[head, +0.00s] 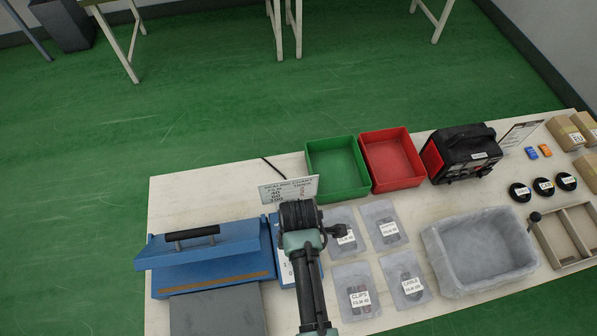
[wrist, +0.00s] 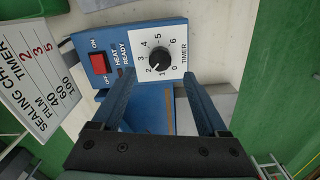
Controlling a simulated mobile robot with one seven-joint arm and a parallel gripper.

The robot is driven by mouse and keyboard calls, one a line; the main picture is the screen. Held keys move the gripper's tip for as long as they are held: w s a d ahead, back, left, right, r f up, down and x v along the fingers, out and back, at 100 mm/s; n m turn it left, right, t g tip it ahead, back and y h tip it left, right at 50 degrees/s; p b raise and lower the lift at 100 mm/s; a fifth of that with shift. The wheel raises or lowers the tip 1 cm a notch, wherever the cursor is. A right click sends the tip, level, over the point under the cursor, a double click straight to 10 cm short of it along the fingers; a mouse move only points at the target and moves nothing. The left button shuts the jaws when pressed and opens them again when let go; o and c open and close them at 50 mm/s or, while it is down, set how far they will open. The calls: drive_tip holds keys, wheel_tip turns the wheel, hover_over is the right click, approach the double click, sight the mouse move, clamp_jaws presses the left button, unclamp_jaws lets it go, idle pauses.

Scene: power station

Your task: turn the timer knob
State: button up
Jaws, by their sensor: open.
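The timer knob (wrist: 158,57) is a small black dial on a white scale plate marked 0 to 6 and TIMER. Its white pointer mark seems to lie on the side of the low numbers; the exact setting is hard to read. The knob sits on the blue control box (wrist: 82,45) of the sealer, whose blue body (head: 215,246) is at lower left in the head view. My gripper (wrist: 160,77) is open and empty, with one finger to each side below the knob in the wrist view, not closed on it. In the head view my arm hides the knob.
A red power switch (wrist: 99,63) is left of the knob. A sealing chart sign (wrist: 38,88) stands close by, also seen in the head view (head: 288,190). Bagged parts (head: 358,297), a green bin (head: 337,144) and a grey tub (head: 436,258) lie right of the sealer.

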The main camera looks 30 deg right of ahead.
wheel_tip(320, 180, up, 6)
drive_tip(key=shift+r+b, duration=0.15)
drive_tip(key=shift+b, duration=0.15)
idle(0.5)
